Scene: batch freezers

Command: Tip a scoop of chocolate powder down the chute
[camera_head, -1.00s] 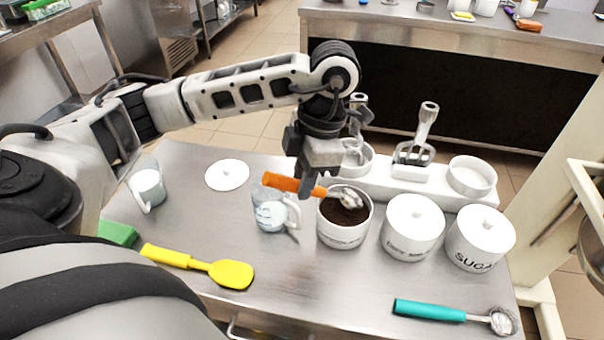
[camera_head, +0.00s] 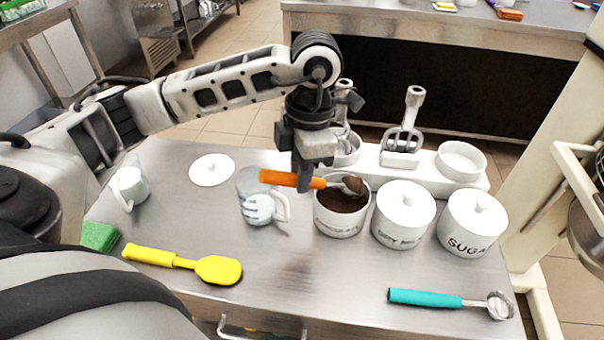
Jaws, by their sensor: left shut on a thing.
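My left gripper (camera_head: 305,182) is shut on the orange handle of a scoop (camera_head: 277,178). The scoop's metal bowl (camera_head: 352,186) holds a heap of brown powder and sits just over the mouth of an open white canister (camera_head: 342,226). Dark brown chocolate powder (camera_head: 340,202) fills much of that canister. The canister's label is too small to read. I see no chute in this view. My right gripper is not in view.
Two lidded white canisters (camera_head: 403,216), one marked SUGAR (camera_head: 472,226), stand to the right. A clear measuring jug (camera_head: 259,204) stands left of the powder. A yellow spatula (camera_head: 217,270) and a teal-handled scoop (camera_head: 425,298) lie in front. A white lid (camera_head: 212,169) lies behind.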

